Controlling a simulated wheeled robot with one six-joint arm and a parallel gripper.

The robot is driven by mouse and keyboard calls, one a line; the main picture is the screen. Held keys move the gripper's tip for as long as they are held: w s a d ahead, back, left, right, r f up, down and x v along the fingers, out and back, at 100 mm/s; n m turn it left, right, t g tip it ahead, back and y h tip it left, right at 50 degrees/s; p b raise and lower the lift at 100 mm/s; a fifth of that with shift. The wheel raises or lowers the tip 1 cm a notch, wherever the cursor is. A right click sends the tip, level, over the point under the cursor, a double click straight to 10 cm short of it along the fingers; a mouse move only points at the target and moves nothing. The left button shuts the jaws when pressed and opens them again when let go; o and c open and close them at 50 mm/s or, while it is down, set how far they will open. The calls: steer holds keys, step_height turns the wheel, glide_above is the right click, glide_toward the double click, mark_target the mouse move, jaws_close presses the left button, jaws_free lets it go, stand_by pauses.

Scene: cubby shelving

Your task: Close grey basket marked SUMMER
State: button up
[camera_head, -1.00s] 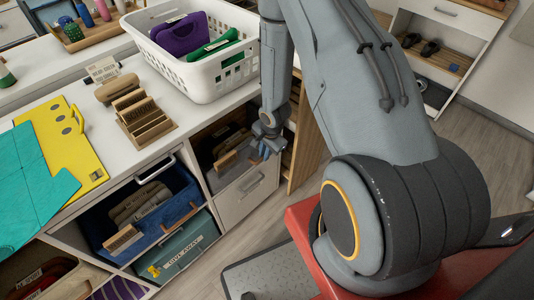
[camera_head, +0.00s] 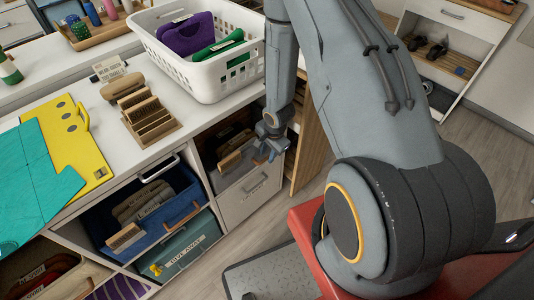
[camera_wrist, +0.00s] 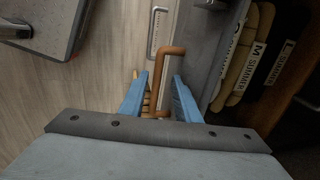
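The grey basket (camera_head: 236,175) sits in the upper cubby at the right end of the near cabinet, pulled partly out. In the head view my gripper (camera_head: 271,151) is just right of the basket front. Whether a finger touches the handle cannot be told.
A white drawer (camera_head: 249,198) with a metal handle lies below the basket. A blue basket (camera_head: 180,208) stands partly out to the left, above a teal GIVE AWAY box (camera_head: 189,247). A white laundry basket (camera_head: 208,75) stands on the counter. Floor lies open in front.

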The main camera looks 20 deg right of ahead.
step_height(320, 180, up, 8)
steer(key=s, duration=0.1)
steer(key=shift+s+d+f+p, duration=0.15)
steer(key=shift+s+d+p, duration=0.05)
steer(key=shift+d+p, duration=0.1)
stand_by(0.5)
